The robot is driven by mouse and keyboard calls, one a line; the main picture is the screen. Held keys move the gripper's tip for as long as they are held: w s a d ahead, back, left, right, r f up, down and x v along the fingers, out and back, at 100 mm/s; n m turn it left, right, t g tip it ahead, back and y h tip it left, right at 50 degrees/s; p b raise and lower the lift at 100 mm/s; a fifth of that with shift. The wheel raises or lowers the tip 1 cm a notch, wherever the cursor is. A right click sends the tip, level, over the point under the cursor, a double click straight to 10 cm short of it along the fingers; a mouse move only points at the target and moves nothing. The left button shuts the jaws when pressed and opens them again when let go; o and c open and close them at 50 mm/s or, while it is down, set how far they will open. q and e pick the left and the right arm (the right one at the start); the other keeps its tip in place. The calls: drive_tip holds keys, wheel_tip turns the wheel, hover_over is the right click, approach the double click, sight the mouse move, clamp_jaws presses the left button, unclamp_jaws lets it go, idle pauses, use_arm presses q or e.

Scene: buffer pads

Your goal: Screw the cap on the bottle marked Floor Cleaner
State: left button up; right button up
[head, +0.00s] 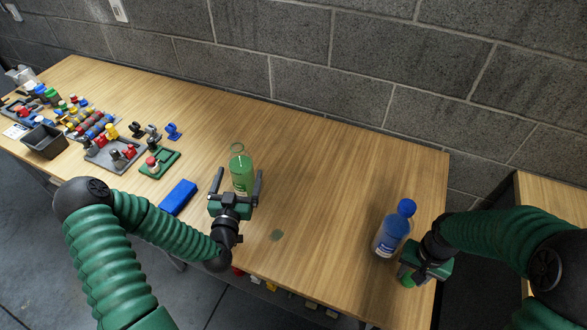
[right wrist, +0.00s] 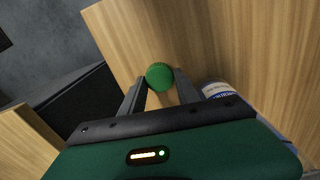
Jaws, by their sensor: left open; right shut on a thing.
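A clear green bottle (head: 241,168) stands upright near the middle of the table with its neck uncovered; its label is too small to read. My left gripper (head: 238,180) is open, with one finger on each side of this bottle. My right gripper (head: 408,276) is shut on a round green cap (right wrist: 159,77), close to the table's right front part. The cap also shows in the head view (head: 408,282). A blue bottle (head: 391,234) with a blue cap on it stands just left of my right gripper; its label edge shows in the right wrist view (right wrist: 217,90).
A blue block (head: 179,197) lies left of my left gripper. Trays, knobs and several coloured parts (head: 110,152) crowd the table's left end, with a dark bin (head: 45,142). The table (head: 320,190) is clear between the two bottles. A block wall runs behind.

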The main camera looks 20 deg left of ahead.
use_arm(q)
drive_tip(key=shift+w, duration=0.1)
drive_tip(key=x, duration=0.3)
drive_tip(key=a+x, duration=0.1)
drive_tip(key=x, duration=0.1)
drive_tip(key=shift+f, duration=0.25)
drive_tip(key=shift+d, duration=0.1)
drive_tip(key=shift+r, duration=0.1)
clamp_jaws()
